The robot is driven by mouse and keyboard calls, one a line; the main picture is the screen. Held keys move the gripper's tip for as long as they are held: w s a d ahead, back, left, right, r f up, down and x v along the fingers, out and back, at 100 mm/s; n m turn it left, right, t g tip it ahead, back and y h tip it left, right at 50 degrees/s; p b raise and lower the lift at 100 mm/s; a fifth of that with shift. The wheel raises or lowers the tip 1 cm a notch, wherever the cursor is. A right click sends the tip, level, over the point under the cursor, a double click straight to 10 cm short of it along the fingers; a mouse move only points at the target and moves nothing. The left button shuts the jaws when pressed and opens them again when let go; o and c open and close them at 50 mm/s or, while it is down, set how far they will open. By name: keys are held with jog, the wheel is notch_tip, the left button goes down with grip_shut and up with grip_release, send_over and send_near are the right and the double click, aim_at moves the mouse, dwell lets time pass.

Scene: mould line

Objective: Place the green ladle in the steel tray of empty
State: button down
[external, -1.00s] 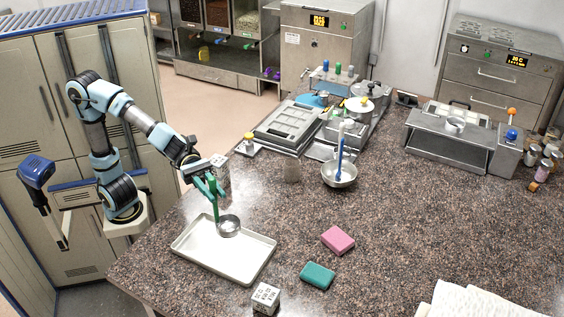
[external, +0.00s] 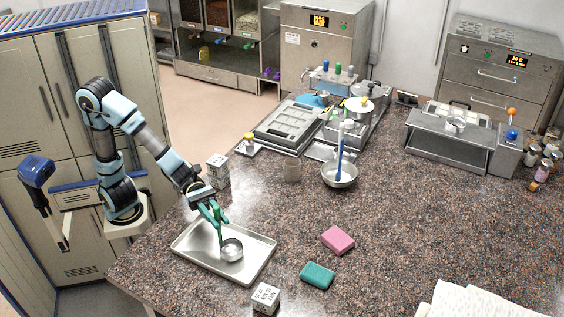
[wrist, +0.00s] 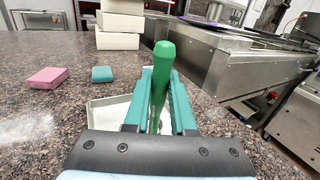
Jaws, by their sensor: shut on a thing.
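The green ladle (external: 231,250) has a green handle and a round steel bowl. Its bowl is at the steel tray (external: 196,254), over the tray's middle; I cannot tell whether it touches the tray floor. My gripper (external: 217,217) is shut on the handle, which stands roughly upright. In the wrist view the green handle (wrist: 160,90) rises between the two green fingers (wrist: 158,115), and part of the tray (wrist: 106,112) shows behind them. The ladle's bowl is mostly hidden there. The tray holds nothing else that I can see.
A teal block (external: 317,275) and a pink block (external: 338,240) lie right of the tray. A patterned cube (external: 265,298) stands near its front corner, and stacked cubes (external: 218,171) stand behind it. A steel bowl with a blue-handled utensil (external: 339,174) is further back.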

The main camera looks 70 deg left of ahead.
jog(key=shift+f, duration=0.1)
jog(key=c, duration=0.8)
grip_release()
jog(key=shift+o, duration=0.2)
jog(key=shift+a, duration=0.15)
jog(key=b+v, duration=0.2)
jog(key=v, duration=0.9)
jog(key=shift+a+b, duration=0.3)
jog(key=shift+b, duration=0.1)
jog(key=shift+s, duration=0.1)
